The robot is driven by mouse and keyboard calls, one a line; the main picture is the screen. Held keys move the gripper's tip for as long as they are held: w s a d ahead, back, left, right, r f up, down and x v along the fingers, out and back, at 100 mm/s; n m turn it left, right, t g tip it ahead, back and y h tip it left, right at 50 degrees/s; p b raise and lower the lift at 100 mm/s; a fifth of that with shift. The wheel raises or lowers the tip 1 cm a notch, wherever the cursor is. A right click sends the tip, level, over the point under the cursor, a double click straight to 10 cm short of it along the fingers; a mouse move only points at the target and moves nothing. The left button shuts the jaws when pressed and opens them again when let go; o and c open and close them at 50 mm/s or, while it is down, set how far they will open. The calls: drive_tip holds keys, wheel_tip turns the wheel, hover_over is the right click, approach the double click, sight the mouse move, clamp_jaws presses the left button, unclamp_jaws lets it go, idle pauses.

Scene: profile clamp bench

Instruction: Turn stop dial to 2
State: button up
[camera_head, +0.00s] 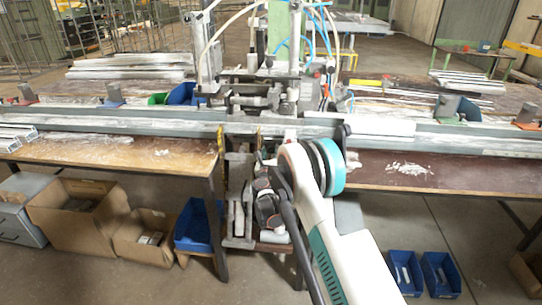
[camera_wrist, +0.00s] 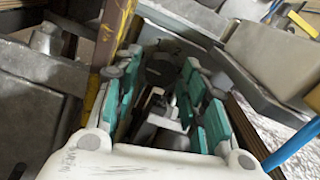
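My gripper (camera_wrist: 160,70) is open in the wrist view, its teal-padded fingers standing apart on the left and right. A dark round part (camera_wrist: 163,66) shows beyond and between the fingertips. It may be the stop dial, but its marks and setting cannot be read. I cannot tell whether the fingers touch it. In the head view, my white arm reaches to the clamp machine (camera_head: 262,102) at the middle of the bench and hides its lower front. I cannot make out the dial or the fingertips there.
A long metal profile rail (camera_head: 420,135) crosses the bench. A yellow upright (camera_wrist: 112,35) and a grey casting (camera_wrist: 45,75) stand close left of the fingers; a grey block (camera_wrist: 270,55) is close right. Cardboard boxes (camera_head: 75,215) and blue bins (camera_head: 440,272) stand on the floor.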

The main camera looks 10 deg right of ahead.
drive_tip(key=shift+w+d, duration=0.15)
drive_tip(key=shift+w, duration=0.3)
drive_tip(key=c, duration=0.8)
